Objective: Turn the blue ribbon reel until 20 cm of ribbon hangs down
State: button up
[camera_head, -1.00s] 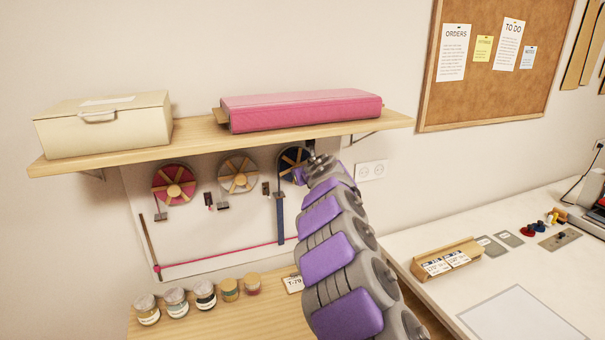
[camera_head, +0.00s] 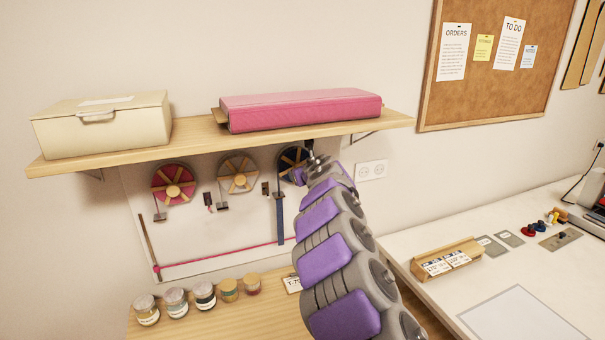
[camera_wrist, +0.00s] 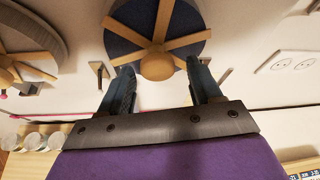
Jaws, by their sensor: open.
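The blue ribbon reel (camera_head: 287,160) hangs on the white wall panel under the shelf, at the right of the row. It has wooden spokes and a wooden hub, and my arm partly hides it in the head view. The blue ribbon (camera_head: 280,220) hangs straight down below it. In the wrist view the blue reel (camera_wrist: 122,45) fills the top middle. My gripper (camera_wrist: 159,78) is open, its two fingers apart on either side of the wooden hub (camera_wrist: 157,62). I cannot tell whether the fingers touch the hub. The ribbon's end is not clear in the wrist view.
A wooden shelf (camera_head: 196,146) with a cream box (camera_head: 102,125) and a pink roll (camera_head: 300,110) juts out above. The red reel (camera_head: 173,184) and white reel (camera_head: 238,174) are to the left. Several jars (camera_head: 204,295) stand below.

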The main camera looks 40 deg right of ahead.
jog(key=s+a+r+b, duration=0.1)
jog(key=s+a, duration=0.1)
jog(key=s, duration=0.6)
jog(key=s+a+b, duration=0.2)
jog(key=s+a, duration=0.1)
jog(key=s, duration=0.4)
jog(key=shift+s+r, duration=0.35)
jog(key=shift+r, duration=0.05)
jog(key=shift+a, duration=0.1)
